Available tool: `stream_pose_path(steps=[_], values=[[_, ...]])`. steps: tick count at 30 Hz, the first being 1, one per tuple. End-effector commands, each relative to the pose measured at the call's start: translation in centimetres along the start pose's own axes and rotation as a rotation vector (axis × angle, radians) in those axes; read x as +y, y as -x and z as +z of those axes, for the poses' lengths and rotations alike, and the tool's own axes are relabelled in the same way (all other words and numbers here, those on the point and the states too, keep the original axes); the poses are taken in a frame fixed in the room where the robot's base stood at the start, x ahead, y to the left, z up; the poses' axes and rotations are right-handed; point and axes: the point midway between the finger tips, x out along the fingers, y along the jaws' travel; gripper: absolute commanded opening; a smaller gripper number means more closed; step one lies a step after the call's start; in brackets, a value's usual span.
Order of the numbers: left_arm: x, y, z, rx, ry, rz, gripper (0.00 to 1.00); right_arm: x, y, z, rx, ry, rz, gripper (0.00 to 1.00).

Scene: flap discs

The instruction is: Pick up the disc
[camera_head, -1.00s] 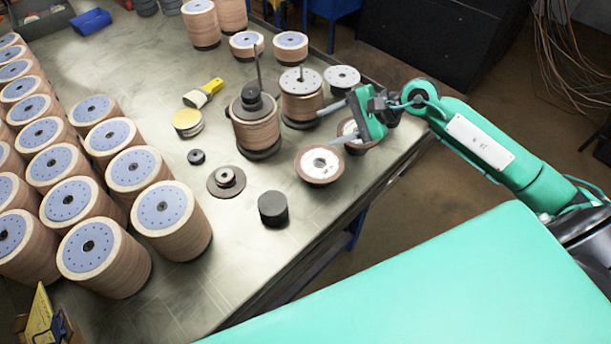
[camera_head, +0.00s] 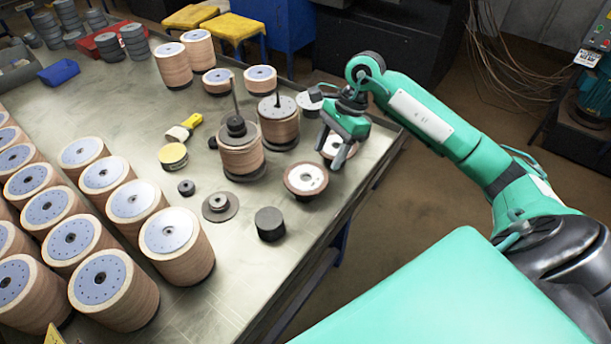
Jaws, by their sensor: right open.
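A flap disc (camera_head: 306,181) with a white centre and brown rim lies flat near the table's right edge. Another similar disc (camera_head: 352,151) lies just behind it, partly hidden by my right gripper. My right gripper (camera_head: 331,151) points down with its fingers apart over that rear disc. It looks empty, and I cannot tell whether the fingers touch the disc. A third, grey-topped disc (camera_head: 306,102) lies farther back, partly covered by the gripper. My left gripper is not in view.
Two disc stacks on spindles (camera_head: 240,155) (camera_head: 278,122) stand left of the gripper. A black cylinder (camera_head: 269,224), a flanged part (camera_head: 219,207) and a yellow-handled brush (camera_head: 184,127) lie nearby. Rows of tall disc stacks (camera_head: 175,246) fill the table's left.

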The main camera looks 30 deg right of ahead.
Motion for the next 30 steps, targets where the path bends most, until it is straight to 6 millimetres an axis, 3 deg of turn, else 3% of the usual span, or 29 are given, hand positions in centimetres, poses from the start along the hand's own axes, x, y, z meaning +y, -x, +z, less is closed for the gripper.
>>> stream_pose_path(steps=[3, 11, 21, 29, 30], values=[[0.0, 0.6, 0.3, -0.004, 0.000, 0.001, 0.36, 0.1, -1.8, 0.1, -0.002, 0.000, 0.003, 0.53], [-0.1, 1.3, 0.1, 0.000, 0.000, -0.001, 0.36, 0.1, -3.6, 0.2, -0.002, 0.001, 0.002, 0.53], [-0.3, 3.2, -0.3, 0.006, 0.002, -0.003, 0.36, 0.2, -7.8, 0.5, -0.002, 0.001, 0.001, 0.53], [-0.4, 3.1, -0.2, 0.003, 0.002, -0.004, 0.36, 0.2, -8.2, 0.3, 0.000, 0.002, -0.002, 0.53], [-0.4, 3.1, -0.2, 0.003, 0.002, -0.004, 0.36, 0.2, -8.2, 0.3, 0.000, 0.002, -0.002, 0.47]])
